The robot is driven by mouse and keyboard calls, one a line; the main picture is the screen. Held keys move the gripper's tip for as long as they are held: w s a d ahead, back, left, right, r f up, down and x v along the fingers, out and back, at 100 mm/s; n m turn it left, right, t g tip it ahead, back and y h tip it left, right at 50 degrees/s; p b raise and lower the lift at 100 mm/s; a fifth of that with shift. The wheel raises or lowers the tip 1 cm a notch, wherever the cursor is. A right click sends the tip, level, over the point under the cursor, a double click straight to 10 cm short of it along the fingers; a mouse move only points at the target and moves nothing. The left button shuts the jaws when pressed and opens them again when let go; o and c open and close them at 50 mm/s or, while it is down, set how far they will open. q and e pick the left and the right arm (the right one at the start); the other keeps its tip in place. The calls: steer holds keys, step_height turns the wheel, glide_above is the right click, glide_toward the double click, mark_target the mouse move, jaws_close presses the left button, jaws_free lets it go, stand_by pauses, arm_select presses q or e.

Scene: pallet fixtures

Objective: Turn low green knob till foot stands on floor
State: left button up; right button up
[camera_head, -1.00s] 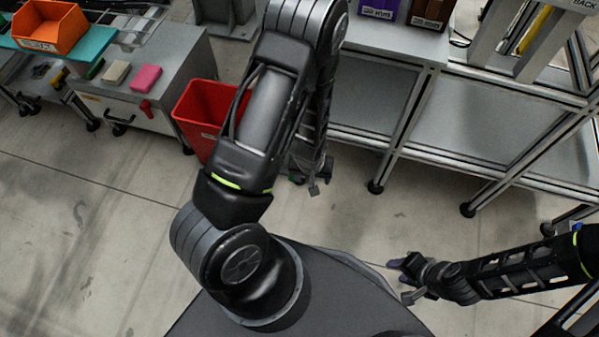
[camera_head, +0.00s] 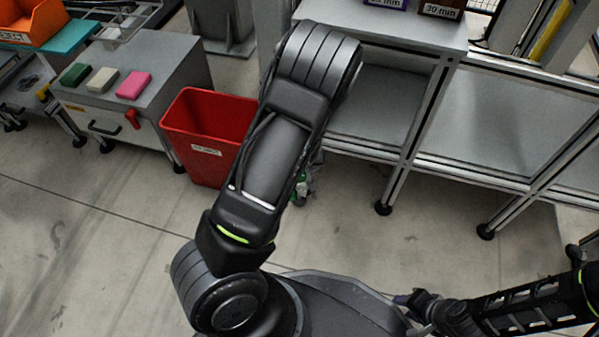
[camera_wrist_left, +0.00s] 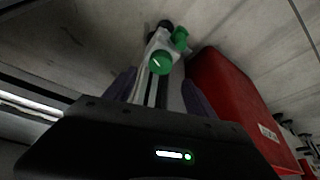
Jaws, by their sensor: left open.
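In the left wrist view, a round green knob (camera_wrist_left: 160,62) with a white mark faces the camera on a pale metal leg. A second green part (camera_wrist_left: 180,38) sticks out farther along, near a dark foot (camera_wrist_left: 165,24). I cannot tell if the foot touches the floor. My left gripper (camera_wrist_left: 160,92) is open; its purple fingers stand apart on either side of the leg, and the round knob shows beyond them. In the head view my left arm hides this gripper and most of the leg; a bit of green (camera_head: 299,198) shows. My right gripper (camera_head: 412,313) looks open and empty, low at the right.
A red bin (camera_head: 190,120) stands close beside the leg; it also fills the right of the left wrist view (camera_wrist_left: 235,90). A grey cabinet (camera_head: 150,50) with green, white and pink blocks is at left. Grey shelving (camera_head: 480,110) is at right. The front floor is clear.

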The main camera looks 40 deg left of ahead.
arm_select(q)
steer(key=b+x, duration=0.3)
steer(key=x, duration=0.4)
steer(key=shift+f, duration=0.15)
steer(key=shift+c, duration=0.2)
steer(key=c, duration=1.3)
